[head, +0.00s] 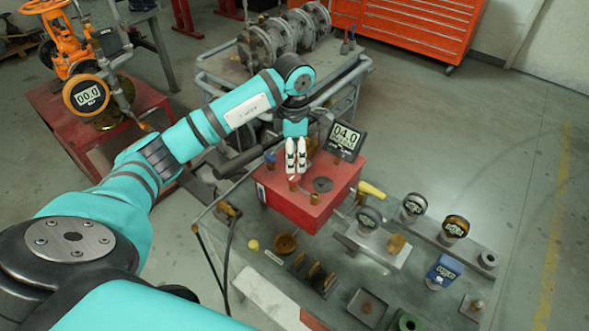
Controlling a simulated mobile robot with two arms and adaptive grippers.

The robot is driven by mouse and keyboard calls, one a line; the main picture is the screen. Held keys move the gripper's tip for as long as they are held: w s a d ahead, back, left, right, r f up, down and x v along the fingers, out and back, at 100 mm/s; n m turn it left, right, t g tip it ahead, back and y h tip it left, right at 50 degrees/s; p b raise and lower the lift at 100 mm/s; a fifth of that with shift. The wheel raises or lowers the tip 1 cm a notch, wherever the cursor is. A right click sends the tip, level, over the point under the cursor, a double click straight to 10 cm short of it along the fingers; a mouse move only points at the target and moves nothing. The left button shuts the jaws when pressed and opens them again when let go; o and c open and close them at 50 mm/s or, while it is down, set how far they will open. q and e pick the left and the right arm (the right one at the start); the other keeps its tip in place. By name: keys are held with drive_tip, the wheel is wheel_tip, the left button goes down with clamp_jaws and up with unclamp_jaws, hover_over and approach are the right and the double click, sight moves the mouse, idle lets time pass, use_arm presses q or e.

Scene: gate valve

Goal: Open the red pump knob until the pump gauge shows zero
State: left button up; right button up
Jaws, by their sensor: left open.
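A red pump box (338,188) stands on a bench in the middle of the head view. A dark gauge (345,140) at its back right corner reads 04.0. My left gripper (295,171) comes down from above over the top of the box, with its white-tipped fingers pointing down. It is open, with its fingers close together in this view. A small red knob (294,183) shows just below the fingertips; I cannot tell whether they touch it. A dark round cap (322,184) lies to its right on the box top. My right gripper is not in view.
Several gauges, such as one with a brown rim (455,227), and a blue meter (443,271) stand on the bench to the right. A yellow-handled tool (371,189) is beside the box. An orange valve with a 00.0 gauge (88,95) stands at the left.

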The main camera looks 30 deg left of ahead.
sight(294, 176)
use_arm(q)
drive_tip(key=f, duration=0.3)
drive_tip(key=shift+s+f+p, duration=0.2)
drive_tip(key=shift+p, duration=0.2)
wheel_tip(294, 176, down, 2)
drive_tip(key=shift+f, duration=0.15)
drive_tip(key=shift+f+p, duration=0.3)
drive_tip(key=shift+f, duration=0.1)
drive_tip(key=shift+w+f, duration=0.1)
drive_tip(key=shift+f, duration=0.1)
drive_tip(key=c, duration=1.1)
drive_tip(key=shift+c, duration=0.2)
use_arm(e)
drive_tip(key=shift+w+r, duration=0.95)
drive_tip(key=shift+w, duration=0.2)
